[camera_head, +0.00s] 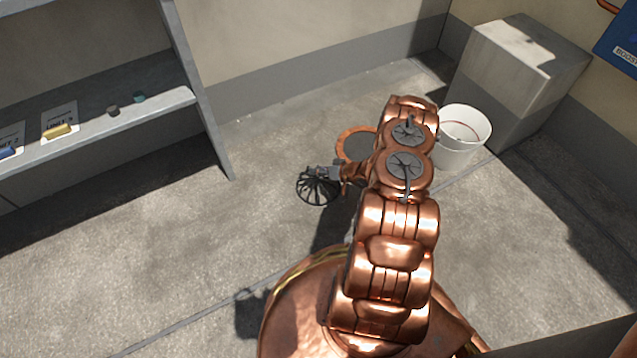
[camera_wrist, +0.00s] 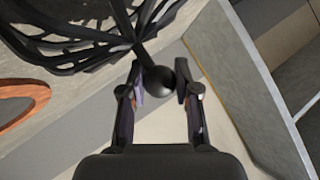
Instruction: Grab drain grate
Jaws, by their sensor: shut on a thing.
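The drain grate (camera_head: 318,188) is a black, ribbed, dome-like basket, seen left of my arm in the head view. My gripper (camera_head: 342,174) is shut on it. In the wrist view, my gripper's two fingers (camera_wrist: 160,88) close around the round black knob at the end of the grate's stem. The grate's ribs (camera_wrist: 70,35) fan out at the upper left there. The grate is apart from the copper drain ring (camera_head: 343,140), just up and right of it in the head view. My arm partly hides the ring. The ring also shows in the wrist view (camera_wrist: 38,98).
A white bucket (camera_head: 458,150) stands right of my arm, beside a grey block (camera_head: 515,80). A grey shelf unit (camera_head: 160,106) at the left holds small items, including a yellow one (camera_head: 58,131). The concrete floor between shelf and grate is clear.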

